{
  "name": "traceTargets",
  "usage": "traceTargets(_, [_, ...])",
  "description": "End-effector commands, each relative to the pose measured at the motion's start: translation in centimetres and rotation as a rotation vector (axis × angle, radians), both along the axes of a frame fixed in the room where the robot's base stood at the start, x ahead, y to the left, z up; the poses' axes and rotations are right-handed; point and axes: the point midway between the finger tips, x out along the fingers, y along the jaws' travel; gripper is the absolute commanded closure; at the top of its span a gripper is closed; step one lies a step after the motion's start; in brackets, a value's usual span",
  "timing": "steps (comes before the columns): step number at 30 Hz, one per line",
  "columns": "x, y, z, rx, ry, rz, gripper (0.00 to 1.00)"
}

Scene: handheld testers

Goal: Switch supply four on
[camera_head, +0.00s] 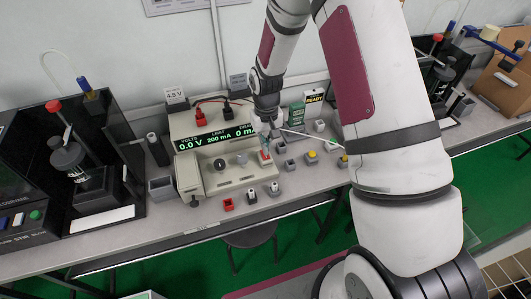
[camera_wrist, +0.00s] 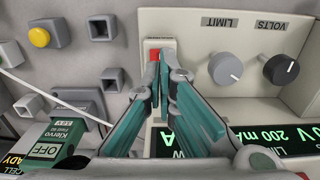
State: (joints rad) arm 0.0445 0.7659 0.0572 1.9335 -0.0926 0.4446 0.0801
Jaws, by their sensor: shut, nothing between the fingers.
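The beige bench supply (camera_head: 220,181) stands on the bench under a "4.5 V" card. Its lit display (camera_head: 216,138) reads 0.0 V, 200 mA and a partly hidden "0 mA". No number four is readable on it. In the wrist view, a red rocker switch (camera_wrist: 154,55) sits in a white frame on its front panel. My gripper (camera_wrist: 162,58) is shut and empty, with its teal fingertips at the switch, covering part of it. I cannot tell whether they touch it. In the head view, my gripper (camera_head: 266,145) is over the panel's right end, mostly hidden by my wrist.
A grey LIMIT knob (camera_wrist: 225,69) and black VOLTS knob (camera_wrist: 282,70) are beside the fingers. A green box marked OFF (camera_wrist: 45,148) and a yellow button block (camera_wrist: 39,38) stand nearby. Several small blocks and sockets crowd the bench. A black test stand (camera_head: 95,160) is at left.

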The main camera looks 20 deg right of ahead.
Motion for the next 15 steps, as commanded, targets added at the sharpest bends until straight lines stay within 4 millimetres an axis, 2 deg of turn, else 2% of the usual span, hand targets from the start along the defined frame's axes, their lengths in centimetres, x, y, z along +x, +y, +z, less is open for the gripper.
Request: traceTargets(15, [0.0,0.0,3.5,0.0,0.0,-0.001,1.0])
